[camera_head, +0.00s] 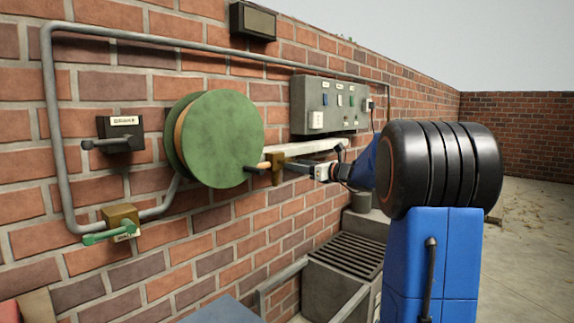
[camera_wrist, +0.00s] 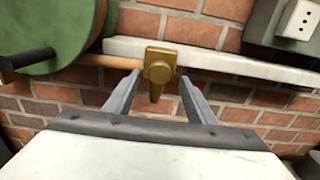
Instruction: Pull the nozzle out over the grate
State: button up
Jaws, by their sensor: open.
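The brass nozzle (camera_head: 277,172) sits at the end of a short brown hose (camera_head: 264,165) coming from the green reel (camera_head: 226,138) on the brick wall. In the wrist view the nozzle (camera_wrist: 160,68) hangs with its narrow end down, its lower part appearing between my two fingers. My gripper (camera_head: 291,164) is open, with its fingertips right at the nozzle; it also shows in the wrist view (camera_wrist: 159,82). A gap shows on both sides, and I cannot tell whether either finger touches. The dark slatted grate (camera_head: 352,252) lies lower, on a grey block right of the nozzle.
A pale ledge (camera_head: 303,147) runs along the wall behind the nozzle. A grey panel (camera_head: 328,104) with switches and sockets is above it. A green-handled brass valve (camera_head: 120,220) and a lever labelled brake (camera_head: 120,135) are left of the reel. Open floor (camera_head: 535,235) lies at right.

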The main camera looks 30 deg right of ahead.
jog(key=shift+x, duration=2.95)
grip_shut()
